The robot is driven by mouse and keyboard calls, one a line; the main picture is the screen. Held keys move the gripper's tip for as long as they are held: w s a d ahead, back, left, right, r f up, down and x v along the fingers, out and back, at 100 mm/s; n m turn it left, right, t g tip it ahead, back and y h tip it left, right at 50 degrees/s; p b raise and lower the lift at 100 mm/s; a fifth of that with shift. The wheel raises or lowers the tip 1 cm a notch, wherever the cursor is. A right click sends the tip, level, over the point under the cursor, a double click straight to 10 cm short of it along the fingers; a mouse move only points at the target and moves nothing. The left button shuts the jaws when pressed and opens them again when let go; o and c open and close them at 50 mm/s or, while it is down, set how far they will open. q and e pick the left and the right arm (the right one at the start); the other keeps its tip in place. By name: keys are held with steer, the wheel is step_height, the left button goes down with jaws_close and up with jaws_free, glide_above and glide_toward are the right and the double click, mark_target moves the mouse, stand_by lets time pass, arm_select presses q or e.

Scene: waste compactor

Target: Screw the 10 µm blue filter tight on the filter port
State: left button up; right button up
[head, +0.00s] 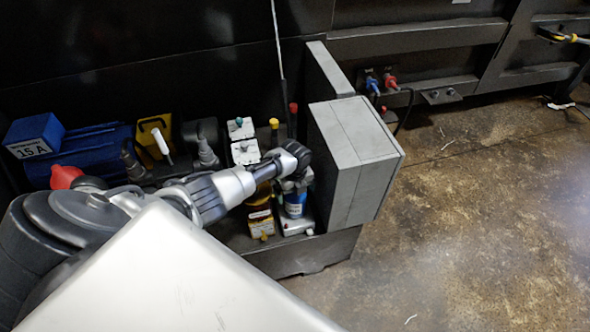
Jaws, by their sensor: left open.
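The blue filter (295,207) stands upright at the right of the equipment row, just left of the grey box. It has a blue body with a pale label, and its top is hidden by my gripper. My left gripper (297,184) is open at the top of the filter, with its wrist just above. I cannot tell whether the fingers touch it. The filter port is hidden or too small to make out. My right gripper is not in view.
A grey box (353,160) stands close right of my left gripper. An amber part (261,219) is left of the filter. White blocks (243,140), a yellow unit (154,137) and a blue motor (85,150) line the back. Open floor (470,220) lies right.

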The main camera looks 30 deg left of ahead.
arm_select(q)
steer(key=n+p, duration=0.4)
steer(key=n, duration=1.5)
steer(key=shift+n, duration=0.3)
steer(key=c, duration=0.9)
steer(key=shift+m, duration=2.6)
